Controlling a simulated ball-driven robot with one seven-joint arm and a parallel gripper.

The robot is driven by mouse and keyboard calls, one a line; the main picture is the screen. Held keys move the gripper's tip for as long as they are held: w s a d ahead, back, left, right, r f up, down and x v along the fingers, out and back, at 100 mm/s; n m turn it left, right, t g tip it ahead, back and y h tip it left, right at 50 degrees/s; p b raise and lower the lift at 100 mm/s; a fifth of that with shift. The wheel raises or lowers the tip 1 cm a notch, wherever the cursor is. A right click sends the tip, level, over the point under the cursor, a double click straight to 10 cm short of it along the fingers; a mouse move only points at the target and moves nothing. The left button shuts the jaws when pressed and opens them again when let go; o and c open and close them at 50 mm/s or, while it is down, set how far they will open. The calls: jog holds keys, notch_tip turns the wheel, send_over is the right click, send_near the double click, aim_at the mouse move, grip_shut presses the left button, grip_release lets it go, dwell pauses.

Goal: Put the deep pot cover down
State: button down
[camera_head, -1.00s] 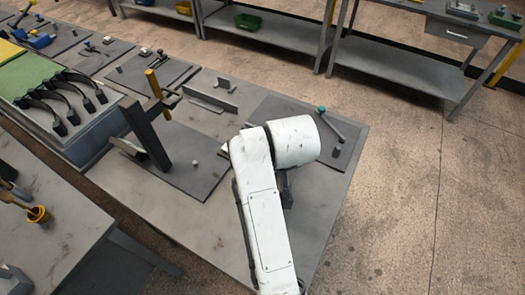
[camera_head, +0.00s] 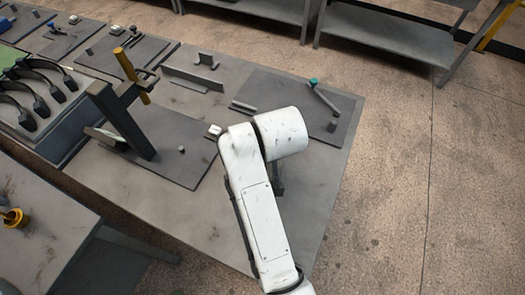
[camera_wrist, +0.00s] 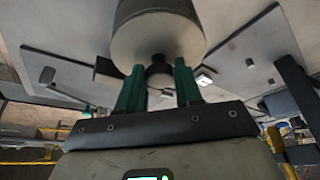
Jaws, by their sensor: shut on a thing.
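The deep pot cover appears to be the large grey rounded body (camera_wrist: 160,32) at the top of the wrist view, with a dark neck and a ring-like knob below it. My gripper (camera_wrist: 159,76) has its green fingers on either side of the knob and is shut on it. The cover is off the surface as far as the wrist view shows; its far end is cut off by the frame.
A dark post with a yellow bar (camera_head: 131,75) stands on a dark plate (camera_head: 190,135) left of my arm. A teal-tipped rod (camera_head: 322,98) lies on another plate at the right. A low angle bracket (camera_head: 193,78) stands behind. The bench's front middle is bare.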

jog(key=shift+f, duration=0.1)
jog(key=c, duration=0.8)
grip_release()
jog(key=shift+o, duration=0.2)
jog(key=p+v, duration=0.2)
jog(key=v, duration=1)
jog(key=shift+d, duration=0.1)
